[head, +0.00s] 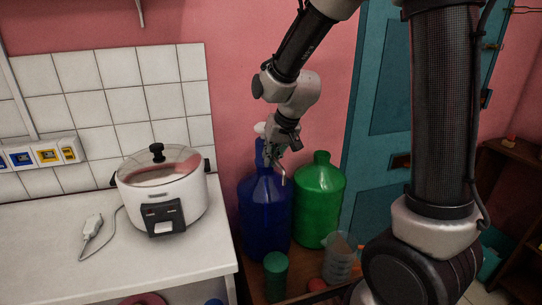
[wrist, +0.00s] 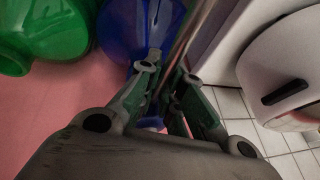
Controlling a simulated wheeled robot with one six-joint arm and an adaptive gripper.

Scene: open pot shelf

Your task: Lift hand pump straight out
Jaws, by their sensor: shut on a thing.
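The blue water jug (head: 265,215) stands upright on a low wooden surface beside the counter. The hand pump (head: 260,128) is at the jug's mouth; its pale top shows left of my gripper, and its thin metal spout bends down on the right. My gripper (head: 272,158) is at the jug's neck, shut on the pump. In the wrist view the metal spout (wrist: 196,38) runs up between the fingers, with the blue jug (wrist: 140,28) behind. The fingers hide most of the pump body. I cannot tell whether its lower end is inside the jug.
A green jug (head: 318,205) stands close on the right. A green cup (head: 276,277) and a clear measuring jug (head: 340,260) stand in front. A rice cooker (head: 165,190) sits on the white counter (head: 60,260) to the left. A teal door (head: 385,90) is behind.

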